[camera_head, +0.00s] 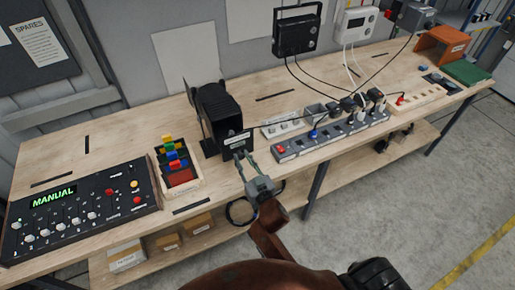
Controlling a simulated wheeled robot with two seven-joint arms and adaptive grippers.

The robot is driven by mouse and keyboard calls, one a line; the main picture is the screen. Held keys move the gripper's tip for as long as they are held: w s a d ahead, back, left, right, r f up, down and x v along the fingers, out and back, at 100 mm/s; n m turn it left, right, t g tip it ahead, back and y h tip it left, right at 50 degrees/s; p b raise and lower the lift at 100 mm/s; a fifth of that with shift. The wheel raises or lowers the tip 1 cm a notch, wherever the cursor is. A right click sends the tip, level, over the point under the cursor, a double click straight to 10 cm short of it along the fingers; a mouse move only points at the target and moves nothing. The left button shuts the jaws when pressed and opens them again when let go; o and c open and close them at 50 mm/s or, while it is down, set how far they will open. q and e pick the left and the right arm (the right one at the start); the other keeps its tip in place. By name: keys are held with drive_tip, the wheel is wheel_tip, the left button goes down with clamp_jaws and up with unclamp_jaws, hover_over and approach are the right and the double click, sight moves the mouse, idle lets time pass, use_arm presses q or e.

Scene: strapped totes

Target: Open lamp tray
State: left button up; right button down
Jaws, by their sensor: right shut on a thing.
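The lamp tray appears to be the labelled front part (238,140) of a black boxy unit (217,103) standing on the wooden bench. My right gripper (244,160) reaches up from the bench's front edge, with its fingers at the lower front of this part. It is shut on the tray's front, though the exact grip point is small and partly hidden by the fingers. I cannot tell how far the tray stands out from the unit. My left gripper is not in view.
A black MANUAL control panel (85,208) and a wooden box of coloured blocks (178,167) stand to the left. A grey power strip (330,136) with plugs and cables lies close on the right. A lower shelf holds small cartons (167,240).

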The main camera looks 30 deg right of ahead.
drive_tip(key=shift+s, duration=0.35)
drive_tip(key=c, duration=2)
unclamp_jaws()
drive_tip(key=shift+o, duration=1.6)
drive_tip(key=shift+s, duration=0.25)
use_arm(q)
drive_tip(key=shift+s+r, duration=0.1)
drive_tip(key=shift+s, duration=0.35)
use_arm(e)
drive_tip(key=s, duration=1.1)
drive_tip(key=shift+s, duration=0.3)
